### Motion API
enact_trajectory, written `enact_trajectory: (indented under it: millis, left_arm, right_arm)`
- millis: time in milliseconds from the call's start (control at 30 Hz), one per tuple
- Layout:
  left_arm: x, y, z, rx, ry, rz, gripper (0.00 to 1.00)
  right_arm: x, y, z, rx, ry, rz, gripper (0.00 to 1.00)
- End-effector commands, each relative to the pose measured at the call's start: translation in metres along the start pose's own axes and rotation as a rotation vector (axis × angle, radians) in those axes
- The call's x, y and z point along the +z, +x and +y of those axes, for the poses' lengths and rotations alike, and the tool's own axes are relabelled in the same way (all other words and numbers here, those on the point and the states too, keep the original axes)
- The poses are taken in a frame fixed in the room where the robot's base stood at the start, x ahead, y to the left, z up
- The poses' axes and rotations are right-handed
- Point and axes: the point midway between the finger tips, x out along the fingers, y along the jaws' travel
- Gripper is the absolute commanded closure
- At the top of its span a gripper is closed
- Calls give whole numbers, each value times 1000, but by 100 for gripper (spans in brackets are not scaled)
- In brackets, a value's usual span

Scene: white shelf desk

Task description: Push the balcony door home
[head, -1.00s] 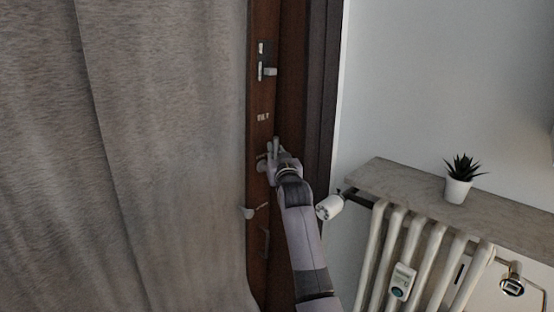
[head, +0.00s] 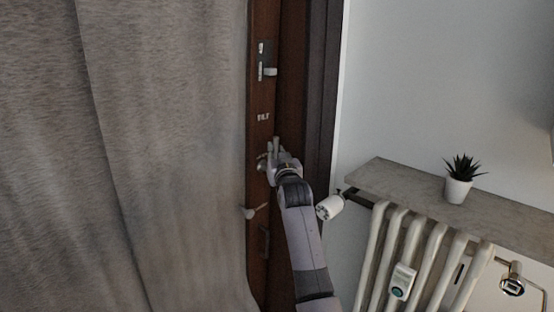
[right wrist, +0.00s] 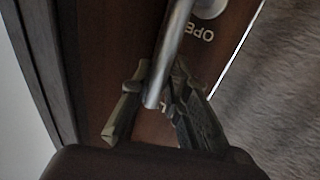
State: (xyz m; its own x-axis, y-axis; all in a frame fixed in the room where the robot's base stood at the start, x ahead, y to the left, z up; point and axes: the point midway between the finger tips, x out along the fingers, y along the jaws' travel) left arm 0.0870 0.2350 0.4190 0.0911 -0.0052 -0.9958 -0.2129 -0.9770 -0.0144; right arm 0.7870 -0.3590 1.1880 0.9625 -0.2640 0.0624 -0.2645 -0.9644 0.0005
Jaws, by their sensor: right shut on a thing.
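The dark brown balcony door (head: 262,98) shows as a narrow upright strip between the curtain and the dark door frame (head: 323,90). I cannot tell whether it is fully closed. My right gripper (head: 272,157) is at the door at mid height. In the right wrist view, its two fingers (right wrist: 157,92) are closed around a grey metal bar handle (right wrist: 174,45), with the brown door panel (right wrist: 105,40) behind. Part of the lettering "OPEN" shows upside down beside the handle. My left gripper is out of view.
A grey-brown curtain (head: 165,150) covers the left side. A metal latch (head: 266,71) sits above my gripper and a pale lever (head: 255,211) below. At right are a radiator (head: 405,250), its white valve knob (head: 329,207), and a shelf (head: 400,178) with a potted plant (head: 459,188).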

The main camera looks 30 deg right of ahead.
Motion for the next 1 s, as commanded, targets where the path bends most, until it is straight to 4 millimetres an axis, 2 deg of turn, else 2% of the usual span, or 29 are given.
enact_trajectory:
  millis: [1000]
  left_arm:
    - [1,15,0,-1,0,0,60]
  right_arm:
    - [-2,32,-18,7,-4,5,100]
